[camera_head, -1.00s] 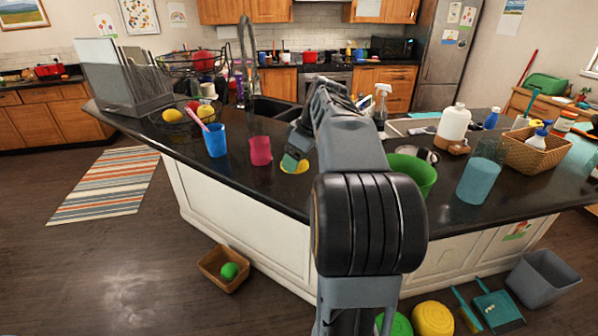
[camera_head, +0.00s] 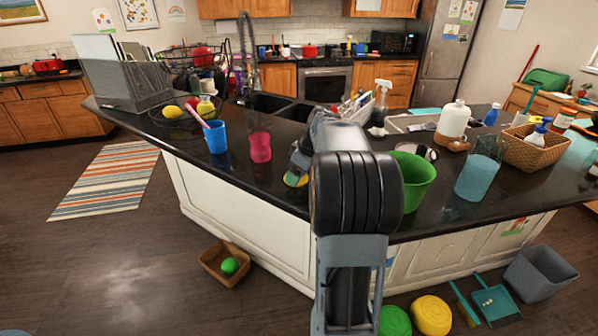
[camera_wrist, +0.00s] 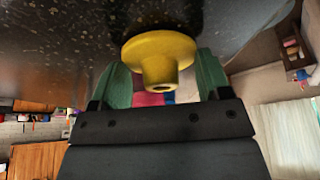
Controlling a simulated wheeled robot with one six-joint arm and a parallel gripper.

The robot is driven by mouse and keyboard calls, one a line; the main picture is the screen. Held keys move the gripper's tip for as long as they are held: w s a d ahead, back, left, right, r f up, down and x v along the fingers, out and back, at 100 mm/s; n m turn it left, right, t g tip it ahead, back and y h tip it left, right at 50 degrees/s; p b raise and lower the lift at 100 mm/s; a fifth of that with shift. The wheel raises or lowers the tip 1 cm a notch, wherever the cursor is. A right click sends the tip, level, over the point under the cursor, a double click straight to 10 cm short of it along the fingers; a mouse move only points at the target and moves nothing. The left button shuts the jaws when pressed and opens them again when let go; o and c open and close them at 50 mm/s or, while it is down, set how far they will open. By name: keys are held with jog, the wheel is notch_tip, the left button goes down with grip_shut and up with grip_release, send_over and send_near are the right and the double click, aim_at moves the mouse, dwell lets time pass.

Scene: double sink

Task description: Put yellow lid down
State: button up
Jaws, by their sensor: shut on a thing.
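The yellow lid (camera_head: 295,181) is by the front edge of the black counter, right of the pink cup. In the wrist view the lid (camera_wrist: 160,50) is a wide disc with a round knob, held close to the dark counter surface; I cannot tell if it touches. My gripper (camera_head: 298,172) is shut on the lid. Its green fingers (camera_wrist: 162,80) stand on either side of the knob in the wrist view. My own arm hides part of the counter behind the lid.
A blue cup (camera_head: 215,137) and pink cup (camera_head: 260,147) stand to the left on the counter (camera_head: 225,172). A green bucket (camera_head: 415,178) stands to the right of my arm. A fruit bowl is farther left. The counter's front edge is close to the lid.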

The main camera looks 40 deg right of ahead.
jog(key=shift+f, duration=0.15)
jog(key=o, duration=0.9)
